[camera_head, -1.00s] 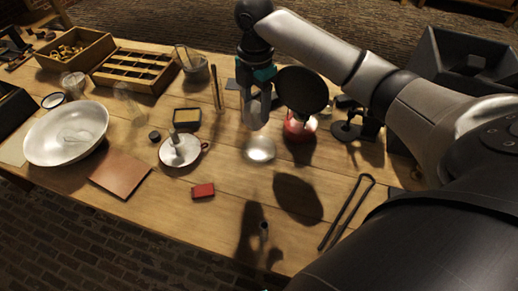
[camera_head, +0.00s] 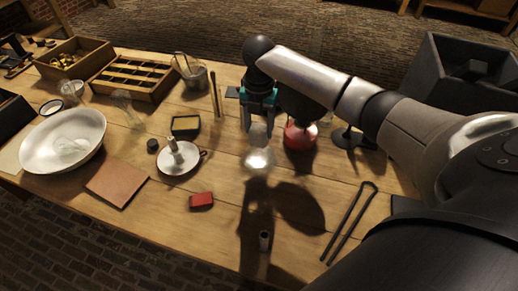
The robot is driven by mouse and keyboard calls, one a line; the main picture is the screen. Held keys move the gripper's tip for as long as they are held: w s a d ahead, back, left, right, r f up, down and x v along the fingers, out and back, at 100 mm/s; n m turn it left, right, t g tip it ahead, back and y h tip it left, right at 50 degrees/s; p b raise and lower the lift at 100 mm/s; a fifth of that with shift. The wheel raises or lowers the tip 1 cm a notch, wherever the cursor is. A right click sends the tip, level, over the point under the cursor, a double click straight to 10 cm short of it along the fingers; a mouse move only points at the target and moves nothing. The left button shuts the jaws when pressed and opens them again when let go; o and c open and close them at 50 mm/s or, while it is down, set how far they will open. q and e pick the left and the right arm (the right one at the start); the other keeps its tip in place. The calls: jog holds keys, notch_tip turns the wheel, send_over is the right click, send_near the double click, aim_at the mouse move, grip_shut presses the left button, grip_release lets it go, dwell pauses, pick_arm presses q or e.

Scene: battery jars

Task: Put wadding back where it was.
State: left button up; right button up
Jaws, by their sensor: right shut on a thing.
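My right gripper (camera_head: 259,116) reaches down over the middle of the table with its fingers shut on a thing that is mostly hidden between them. It looks pale and soft-edged, and I take it for the wadding. Directly below is a bright, pale, glassy patch (camera_head: 259,161) on the tabletop, perhaps the base of a clear jar. Its walls are too faint to tell from the fingers, and I cannot tell whether the held thing is inside it. My left gripper is out of view.
A red lamp (camera_head: 299,137) with a dark round reflector stands close right of my gripper. A white candle dish (camera_head: 180,159), red block (camera_head: 201,200), white basin (camera_head: 38,147) and clear jar (camera_head: 126,105) are to the left. Black tongs (camera_head: 349,222) lie front right.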

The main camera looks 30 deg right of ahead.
aim_at(259, 126)
jog(key=shift+f+b, duration=0.8)
jog(key=shift+f, duration=3.15)
jog(key=shift+f, duration=0.2)
jog(key=o, duration=1.2)
jog(key=shift+r, duration=0.1)
notch_tip(259, 126, up, 12)
jog(key=p, duration=0.2)
jog(key=shift+r+p, duration=0.15)
jog(key=shift+p, duration=0.25)
